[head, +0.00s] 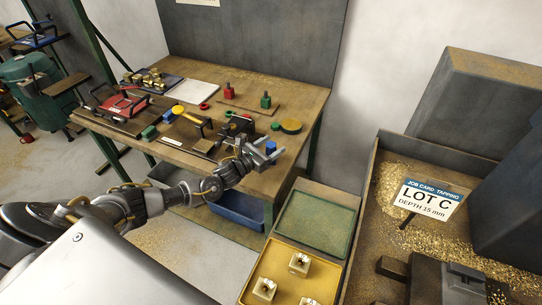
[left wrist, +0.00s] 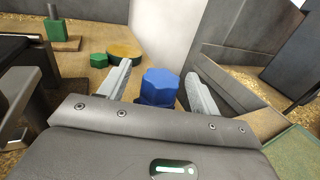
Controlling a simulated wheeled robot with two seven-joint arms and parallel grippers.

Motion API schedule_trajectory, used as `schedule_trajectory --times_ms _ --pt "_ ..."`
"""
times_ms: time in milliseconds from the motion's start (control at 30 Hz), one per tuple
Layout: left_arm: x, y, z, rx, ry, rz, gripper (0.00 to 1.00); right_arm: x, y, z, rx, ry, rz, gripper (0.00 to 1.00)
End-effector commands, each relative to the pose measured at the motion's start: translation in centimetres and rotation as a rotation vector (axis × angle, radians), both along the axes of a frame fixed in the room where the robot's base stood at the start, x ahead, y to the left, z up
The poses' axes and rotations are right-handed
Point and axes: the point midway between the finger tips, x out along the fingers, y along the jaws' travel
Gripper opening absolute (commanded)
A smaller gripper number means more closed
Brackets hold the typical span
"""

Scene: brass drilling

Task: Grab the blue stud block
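The blue stud block (left wrist: 160,88) is a faceted blue piece on the wooden workbench near its front right corner. It shows in the head view as a small blue patch (head: 270,147), partly hidden by my gripper. My left gripper (head: 273,148) is over that corner. In the left wrist view its two grey fingers (left wrist: 160,70) are spread, with the block between or just beyond them and a gap on each side. The block's lower part is hidden behind the gripper's body. My right gripper is in neither view.
The workbench (head: 310,86) also holds red and green stud blocks (head: 265,101), a round yellow-topped piece (head: 291,126) and a dark fixture. Right of the bench stand a green tray (head: 313,222), a yellow tray with brass parts (head: 262,262) and a chip-filled bin with a LOT C card (head: 430,200).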

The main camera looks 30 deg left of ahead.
Motion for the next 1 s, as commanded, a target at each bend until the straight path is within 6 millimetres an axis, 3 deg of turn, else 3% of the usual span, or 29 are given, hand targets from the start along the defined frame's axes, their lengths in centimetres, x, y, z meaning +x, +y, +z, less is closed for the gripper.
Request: schedule_trajectory --times_ms 67,467,1000 --pt "0.0 0.0 0.0 0.0 0.0 0.0 0.54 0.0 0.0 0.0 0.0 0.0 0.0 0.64" --pt "0.0 0.0 0.0 0.0 0.0 0.0 0.02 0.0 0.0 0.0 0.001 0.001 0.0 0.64" --pt "0.1 0.0 1.2 -0.001 -0.007 0.0 0.0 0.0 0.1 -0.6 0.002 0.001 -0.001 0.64"
